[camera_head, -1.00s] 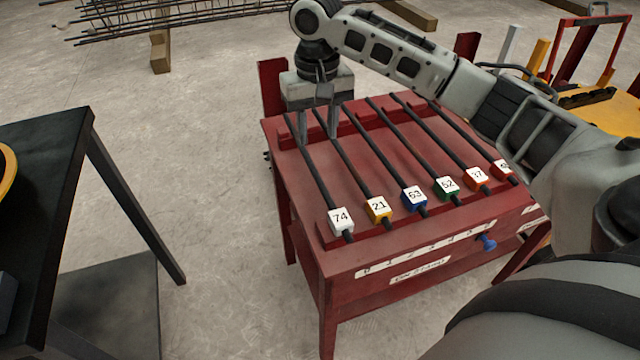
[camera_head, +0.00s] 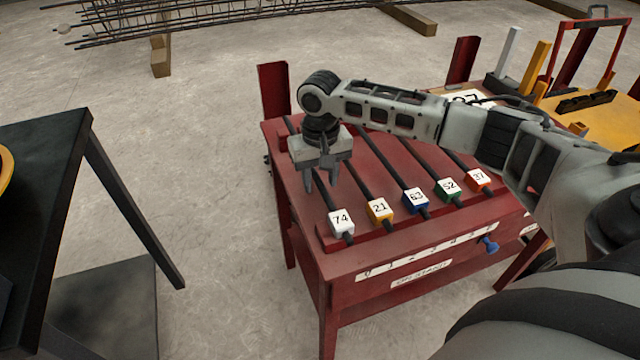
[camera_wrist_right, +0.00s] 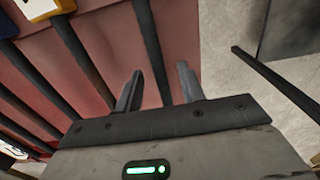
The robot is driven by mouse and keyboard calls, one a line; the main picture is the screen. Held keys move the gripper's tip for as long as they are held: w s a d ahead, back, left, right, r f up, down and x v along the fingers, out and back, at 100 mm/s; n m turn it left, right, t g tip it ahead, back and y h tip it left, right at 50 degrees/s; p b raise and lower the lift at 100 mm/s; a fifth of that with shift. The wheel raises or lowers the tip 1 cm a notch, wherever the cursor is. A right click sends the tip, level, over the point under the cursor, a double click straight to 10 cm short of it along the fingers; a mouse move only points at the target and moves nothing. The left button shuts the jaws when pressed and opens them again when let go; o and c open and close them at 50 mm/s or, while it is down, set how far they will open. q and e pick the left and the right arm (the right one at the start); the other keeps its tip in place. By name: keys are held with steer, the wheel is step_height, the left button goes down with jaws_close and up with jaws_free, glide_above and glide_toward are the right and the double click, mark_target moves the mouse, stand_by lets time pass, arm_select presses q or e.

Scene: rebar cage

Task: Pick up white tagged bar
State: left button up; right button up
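The white tagged bar (camera_head: 341,222) is a dark rod with a white tag reading 74 at its near end. It is the leftmost bar lying on the red table (camera_head: 385,262). My right gripper (camera_head: 320,187) points down above this bar, a short way behind the tag, and partly hides the rod. In the right wrist view, the two fingers of the gripper (camera_wrist_right: 158,88) are apart, with a dark bar (camera_wrist_right: 151,45) running between them in the picture. The fingers do not touch it visibly, and its tag is out of that view. My left gripper is not in view.
A black table (camera_head: 60,150) stands at the left, with floor between. A rebar cage (camera_head: 200,20) lies behind.

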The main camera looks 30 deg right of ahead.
jaws_close()
steer(key=shift+w+r, duration=0.1)
steer(key=shift+r, duration=0.05)
